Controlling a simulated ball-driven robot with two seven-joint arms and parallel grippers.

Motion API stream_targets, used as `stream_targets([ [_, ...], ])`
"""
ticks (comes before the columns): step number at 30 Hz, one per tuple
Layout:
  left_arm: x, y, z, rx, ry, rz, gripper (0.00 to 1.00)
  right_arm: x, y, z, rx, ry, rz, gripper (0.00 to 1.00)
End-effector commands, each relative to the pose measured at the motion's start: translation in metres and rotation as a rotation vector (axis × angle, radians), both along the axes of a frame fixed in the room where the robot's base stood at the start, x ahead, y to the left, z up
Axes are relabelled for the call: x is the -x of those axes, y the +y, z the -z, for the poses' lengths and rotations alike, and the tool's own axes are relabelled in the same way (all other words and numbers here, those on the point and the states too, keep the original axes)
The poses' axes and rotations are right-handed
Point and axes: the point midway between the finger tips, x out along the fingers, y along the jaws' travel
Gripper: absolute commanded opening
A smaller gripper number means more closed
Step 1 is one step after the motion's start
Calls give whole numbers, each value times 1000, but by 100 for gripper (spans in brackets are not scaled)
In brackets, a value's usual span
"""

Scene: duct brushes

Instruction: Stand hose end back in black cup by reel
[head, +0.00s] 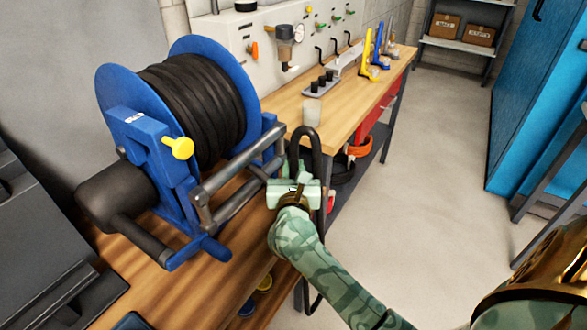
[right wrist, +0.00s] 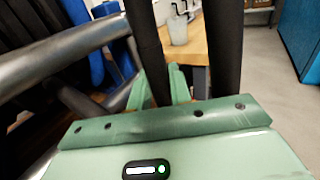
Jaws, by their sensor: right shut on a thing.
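The black hose (head: 316,150) rises from the blue reel's front edge in a narrow upright loop and hangs down past the bench edge. My right gripper (head: 294,183) is shut on one strand of it, just right of the reel's metal guide bars. In the right wrist view, the gripped strand (right wrist: 148,45) runs up from between my green fingers (right wrist: 162,88), and a second strand (right wrist: 228,55) stands to the right, apart from them. The hose's end cannot be made out. I cannot make out the black cup in either view. My left gripper is not in view.
The blue reel (head: 103,86) with wound black hose stands close on the left; its metal guide bars (head: 238,171) are near my gripper. A translucent cup (head: 312,113) stands on the wooden bench (head: 345,98) behind. The floor (head: 430,170) to the right is clear.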

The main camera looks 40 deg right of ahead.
Motion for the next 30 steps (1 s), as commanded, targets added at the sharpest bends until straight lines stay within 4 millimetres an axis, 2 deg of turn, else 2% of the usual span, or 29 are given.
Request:
stream_targets([
  [1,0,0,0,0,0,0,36,0,0,-1,1,-2,0,28],
  [3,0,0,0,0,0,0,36,0,0,-1,1,-2,0,46],
  [14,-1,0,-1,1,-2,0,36,4,4,0,-2,1,-1,46],
  [17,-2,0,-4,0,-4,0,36,16,12,0,-3,2,-1,46],
  [30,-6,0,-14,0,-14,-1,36,107,79,0,-2,2,-1,46],
])
